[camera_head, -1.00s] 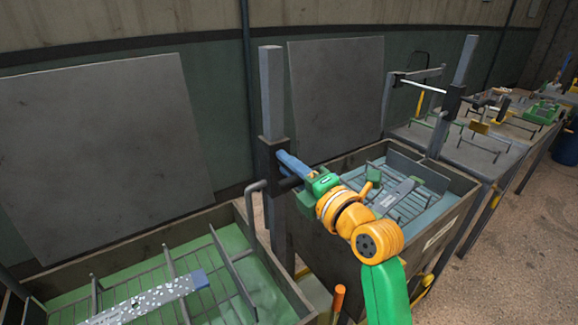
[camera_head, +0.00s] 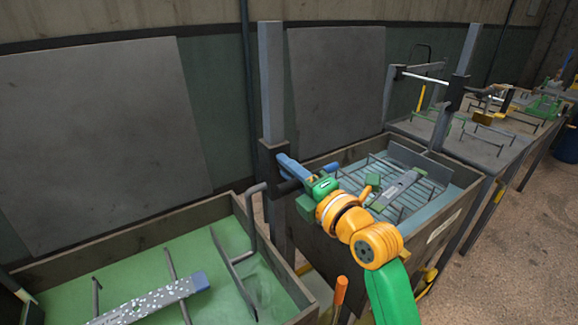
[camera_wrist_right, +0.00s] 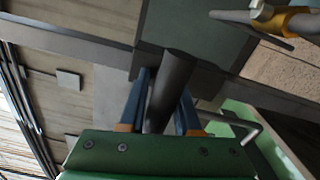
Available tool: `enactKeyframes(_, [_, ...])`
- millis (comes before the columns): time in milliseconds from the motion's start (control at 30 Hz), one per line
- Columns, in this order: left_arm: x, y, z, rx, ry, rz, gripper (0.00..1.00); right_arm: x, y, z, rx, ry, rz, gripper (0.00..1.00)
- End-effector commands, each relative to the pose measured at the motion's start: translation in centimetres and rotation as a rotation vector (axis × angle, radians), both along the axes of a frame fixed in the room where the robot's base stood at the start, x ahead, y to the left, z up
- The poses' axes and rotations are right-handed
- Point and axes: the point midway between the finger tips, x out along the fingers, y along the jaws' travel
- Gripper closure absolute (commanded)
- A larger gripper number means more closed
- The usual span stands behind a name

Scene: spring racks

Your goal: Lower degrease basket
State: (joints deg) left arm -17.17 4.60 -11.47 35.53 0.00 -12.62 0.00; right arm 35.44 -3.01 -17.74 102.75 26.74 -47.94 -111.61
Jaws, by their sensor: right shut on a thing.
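My right gripper (camera_head: 287,172) is shut on the dark round handle (camera_wrist_right: 172,85) of the black sliding carriage (camera_head: 270,165) on the grey post. In the right wrist view, the blue fingers lie on both sides of this handle. A bent arm (camera_head: 250,215) runs from the carriage down to the degrease basket (camera_head: 236,275) in the left tank of green liquid. The basket's upright bars stand above the liquid, while its wire floor is hidden beneath it. A speckled leaf spring (camera_head: 150,300) with a blue end lies across the basket. My left gripper is not in view.
A second tank (camera_head: 455,205) with bluish liquid, a wire basket and a spring stands to the right. Grey panels (camera_head: 100,140) stand behind the tanks. A bench (camera_head: 470,150) with racks is at the far right, near a blue barrel (camera_head: 567,143).

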Motion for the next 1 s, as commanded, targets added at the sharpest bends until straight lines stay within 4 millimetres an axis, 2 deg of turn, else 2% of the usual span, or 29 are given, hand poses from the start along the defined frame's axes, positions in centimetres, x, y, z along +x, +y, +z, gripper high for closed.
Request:
enactKeyframes(33, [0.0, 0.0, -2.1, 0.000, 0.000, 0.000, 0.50, 0.0, 0.0, -2.7, -0.012, 0.006, 0.000, 1.00])
enactKeyframes(200, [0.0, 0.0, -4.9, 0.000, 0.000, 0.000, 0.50, 0.0, 0.0, -6.3, -0.011, 0.006, 0.001, 1.00])
enactKeyframes(400, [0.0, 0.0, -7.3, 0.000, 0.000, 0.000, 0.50, 0.0, 0.0, -9.6, -0.009, 0.005, 0.000, 1.00])
enactKeyframes(633, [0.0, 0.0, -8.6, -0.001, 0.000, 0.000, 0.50, 0.0, 0.0, -11.7, -0.006, 0.005, 0.000, 1.00])
enactKeyframes(1000, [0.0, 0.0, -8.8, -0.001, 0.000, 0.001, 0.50, 0.0, 0.1, -12.4, -0.008, 0.009, 0.001, 1.00])
